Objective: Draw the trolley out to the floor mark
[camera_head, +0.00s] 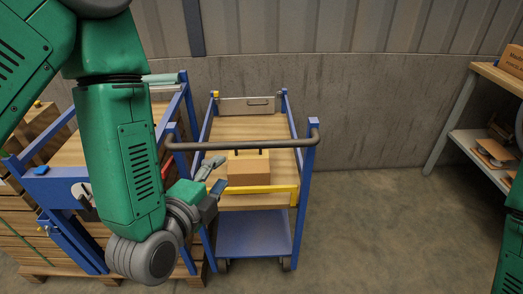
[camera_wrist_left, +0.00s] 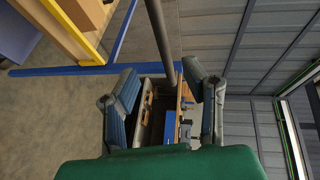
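The trolley (camera_head: 250,235) has a blue frame, a wooden top deck, a lower blue shelf and a grey bar handle (camera_head: 240,145) across its near side. It stands near the back wall. A tan box (camera_head: 248,170) sits on its top deck behind a yellow bar (camera_head: 258,190). My left gripper (camera_head: 216,176) is open beside the left part of the handle, slightly below it in the picture. In the left wrist view, the handle (camera_wrist_left: 161,35) runs into the gap between the open fingers (camera_wrist_left: 160,85); no finger visibly closes on it. My right gripper is out of view. No floor mark is visible.
A second blue-framed cart (camera_head: 60,190) with wooden goods stands close on the left, partly behind my left arm. A workbench (camera_head: 480,75) with a lower shelf stands at the right. The floor (camera_head: 370,230) between trolley and bench is clear.

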